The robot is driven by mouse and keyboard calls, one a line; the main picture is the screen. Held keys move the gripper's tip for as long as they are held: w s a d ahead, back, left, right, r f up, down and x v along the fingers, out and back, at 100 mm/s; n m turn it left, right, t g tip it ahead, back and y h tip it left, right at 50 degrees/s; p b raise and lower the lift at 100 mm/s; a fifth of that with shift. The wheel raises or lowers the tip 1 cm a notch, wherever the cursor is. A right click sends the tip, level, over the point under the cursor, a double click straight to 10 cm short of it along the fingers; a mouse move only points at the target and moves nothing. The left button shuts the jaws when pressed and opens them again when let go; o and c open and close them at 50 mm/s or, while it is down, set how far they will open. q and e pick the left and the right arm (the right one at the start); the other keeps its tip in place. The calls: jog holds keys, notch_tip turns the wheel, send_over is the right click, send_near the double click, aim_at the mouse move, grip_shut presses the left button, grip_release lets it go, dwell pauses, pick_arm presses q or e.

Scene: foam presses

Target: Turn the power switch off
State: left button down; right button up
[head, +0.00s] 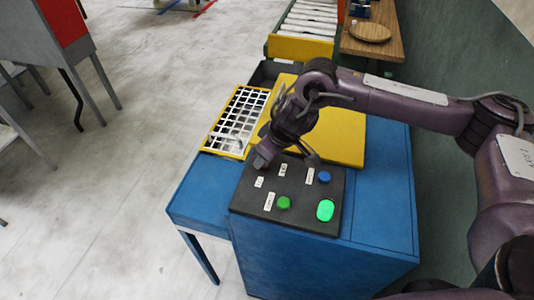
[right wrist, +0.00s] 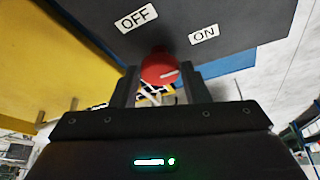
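The black control panel (head: 303,208) sits on the front of the blue machine. In the right wrist view a round red switch knob (right wrist: 160,68) with a small pale mark shows on the panel, below a white OFF label (right wrist: 136,18) and an ON label (right wrist: 204,34). My right gripper (right wrist: 159,80) has its two dark fingers on either side of this knob, close against it, and looks shut on it. In the head view my right gripper (head: 265,157) is at the panel's far left corner and hides the knob. My left gripper is not in view.
A roller conveyor (head: 305,25) stands beyond. Open floor lies left.

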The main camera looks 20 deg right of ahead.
jog(key=c, duration=0.5)
jog(key=shift+c, duration=0.2)
